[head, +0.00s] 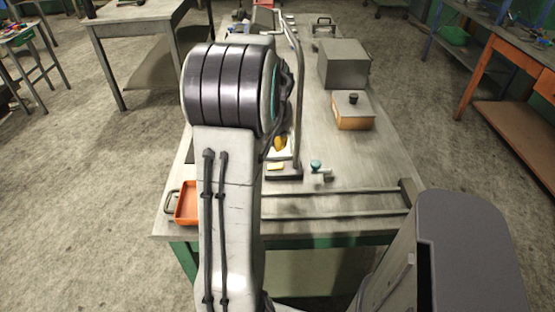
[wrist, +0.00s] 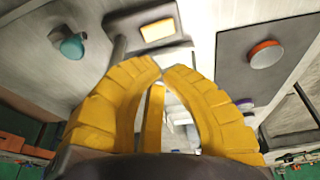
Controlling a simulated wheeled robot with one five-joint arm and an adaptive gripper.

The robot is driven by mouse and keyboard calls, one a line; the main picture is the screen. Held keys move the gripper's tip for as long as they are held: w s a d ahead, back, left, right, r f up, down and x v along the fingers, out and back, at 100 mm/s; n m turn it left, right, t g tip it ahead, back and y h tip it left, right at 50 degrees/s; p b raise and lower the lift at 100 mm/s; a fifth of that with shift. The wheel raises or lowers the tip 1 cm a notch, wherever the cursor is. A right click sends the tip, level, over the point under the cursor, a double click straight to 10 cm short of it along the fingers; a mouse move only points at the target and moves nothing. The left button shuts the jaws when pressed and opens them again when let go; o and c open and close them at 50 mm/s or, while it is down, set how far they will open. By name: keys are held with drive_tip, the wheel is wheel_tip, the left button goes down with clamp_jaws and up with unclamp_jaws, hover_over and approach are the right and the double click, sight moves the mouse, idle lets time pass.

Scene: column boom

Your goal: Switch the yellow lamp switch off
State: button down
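The yellow lamp switch (head: 276,166) is a small rectangular rocker on the dark lamp base (head: 291,176), near the front of the bench. In the wrist view the switch (wrist: 158,32) looks pale yellow, and the lamp base (wrist: 138,24) frames it. I cannot tell its rocker position. My gripper (head: 280,143) shows partly from behind my arm, above the switch. In the wrist view the yellow fingers of my gripper (wrist: 162,67) come together at the tips with nothing between them. The tips appear just short of the switch, apart from it in the picture.
A teal knob (head: 316,165) stands right of the base. An orange tray (head: 186,205) sits at the bench's front left. An orange box (head: 353,115) and a grey box (head: 343,65) stand farther back. An orange-red button (wrist: 265,53) on a grey plate shows in the wrist view.

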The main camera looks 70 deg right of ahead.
sight(278, 163)
drive_tip(key=x, duration=0.5)
drive_tip(key=shift+s+a+f, duration=0.15)
drive_tip(key=shift+s+a, duration=0.05)
drive_tip(key=shift+s+f, duration=0.15)
drive_tip(key=shift+f, duration=0.9)
